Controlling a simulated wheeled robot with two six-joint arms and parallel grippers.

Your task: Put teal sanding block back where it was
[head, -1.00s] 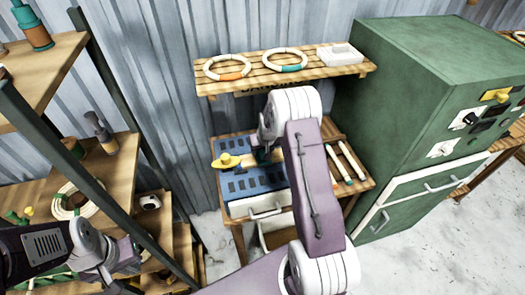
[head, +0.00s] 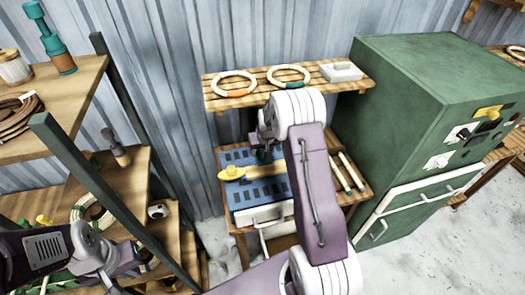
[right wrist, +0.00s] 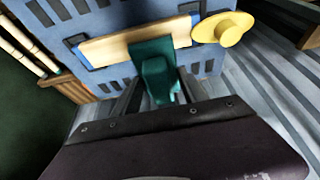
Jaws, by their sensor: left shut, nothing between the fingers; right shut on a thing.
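The teal sanding block (right wrist: 157,75) is between the fingers of my right gripper (right wrist: 160,92). In the right wrist view its far end overlaps a pale wooden bar over the blue slotted board (right wrist: 90,22). I cannot tell whether it touches the bar or board. In the head view a small bit of teal shows at my right gripper (head: 264,150), mostly hidden by my wrist, above the blue board (head: 240,193) on the workbench. My left gripper (head: 135,262) is shut and empty at the lower left, near the shelving unit.
A yellow knob-shaped piece (head: 232,173) sits at the bar's left end. A slatted shelf (head: 225,102) above holds two rings and a white tray (head: 342,71). Pale rods (head: 350,170) lie right of the board. A green cabinet (head: 420,90) stands right; shelving (head: 75,85) stands left.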

